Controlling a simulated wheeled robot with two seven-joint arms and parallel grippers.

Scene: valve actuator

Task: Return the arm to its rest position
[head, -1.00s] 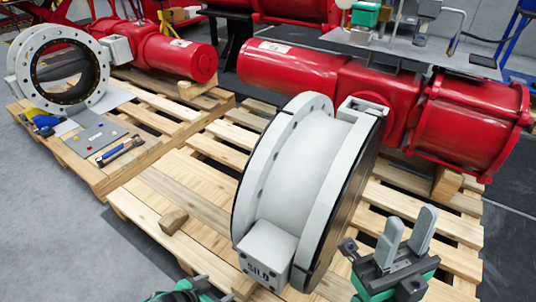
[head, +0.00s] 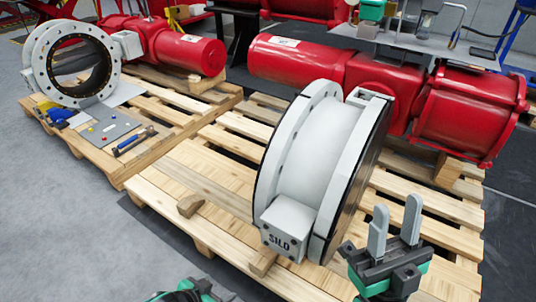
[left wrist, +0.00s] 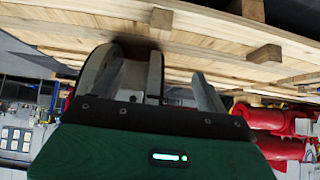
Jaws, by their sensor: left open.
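My left gripper shows only as a green and black part (head: 192,293) at the bottom edge of the head view, with its fingertips out of frame. In the left wrist view its jaws (left wrist: 152,85) are apart. My right gripper (head: 396,212) is at the lower right of the head view, its two grey fingers pointing up with a gap between them and nothing held. It appears in front of the pallet's right part, close to the large white ring valve marked SILO (head: 318,150). I see no contact between either gripper and the valve.
A second pallet (head: 190,118) at the left bears another ring valve (head: 42,72), a grey plate (head: 98,131) and a hammer (head: 132,142). The grey floor at lower left is clear.

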